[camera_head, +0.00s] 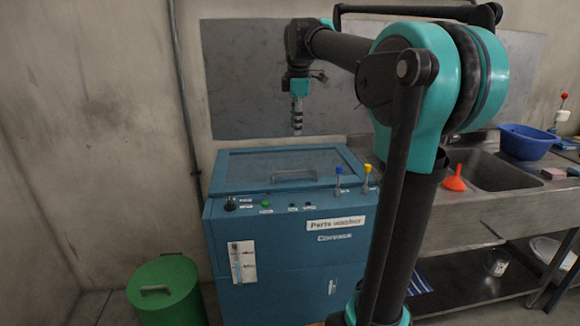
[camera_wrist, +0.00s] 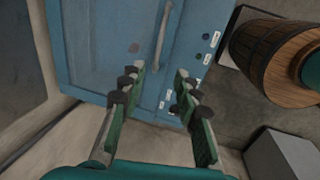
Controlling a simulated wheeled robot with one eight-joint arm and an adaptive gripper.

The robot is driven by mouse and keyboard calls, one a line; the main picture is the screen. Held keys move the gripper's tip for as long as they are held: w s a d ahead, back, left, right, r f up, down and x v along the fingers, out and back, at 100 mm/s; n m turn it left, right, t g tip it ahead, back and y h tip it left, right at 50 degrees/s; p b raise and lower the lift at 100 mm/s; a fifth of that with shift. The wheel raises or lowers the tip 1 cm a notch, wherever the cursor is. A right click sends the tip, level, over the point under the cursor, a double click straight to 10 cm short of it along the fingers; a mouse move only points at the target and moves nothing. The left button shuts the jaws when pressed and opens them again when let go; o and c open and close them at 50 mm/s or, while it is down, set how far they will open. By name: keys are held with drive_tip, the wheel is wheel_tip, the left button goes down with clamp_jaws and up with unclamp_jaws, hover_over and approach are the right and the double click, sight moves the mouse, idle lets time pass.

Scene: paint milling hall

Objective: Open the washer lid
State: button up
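The blue parts washer (camera_head: 285,235) stands against the wall in the head view. Its lid (camera_head: 245,165) lies flat and shut on top, with a grey bar handle (camera_head: 295,175) near its front edge. My gripper (camera_head: 297,130) hangs pointing down above the lid, clear of the handle. In the wrist view my gripper (camera_wrist: 160,76) is open, with nothing between its fingers. There the lid (camera_wrist: 95,50) lies below the fingers. The handle (camera_wrist: 162,38) shows beyond the fingertips, roughly in line with the gap.
A green lidded bin (camera_head: 165,290) stands left of the washer. A steel sink bench (camera_head: 475,215) with an orange funnel (camera_head: 455,180) and blue basin (camera_head: 525,142) is at right. Small yellow- and blue-topped items (camera_head: 367,180) stand at the lid's right. A wooden barrel (camera_wrist: 262,45) shows in the wrist view.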

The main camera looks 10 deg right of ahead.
sight(294, 172)
drive_tip(key=w+f, duration=0.1)
drive_tip(key=f, duration=0.4)
drive_tip(key=w+f, duration=0.1)
drive_tip(key=f, duration=0.5)
drive_tip(key=w+f, duration=0.1)
drive_tip(key=f, duration=0.5)
drive_tip(key=shift+w, duration=0.15)
clamp_jaws()
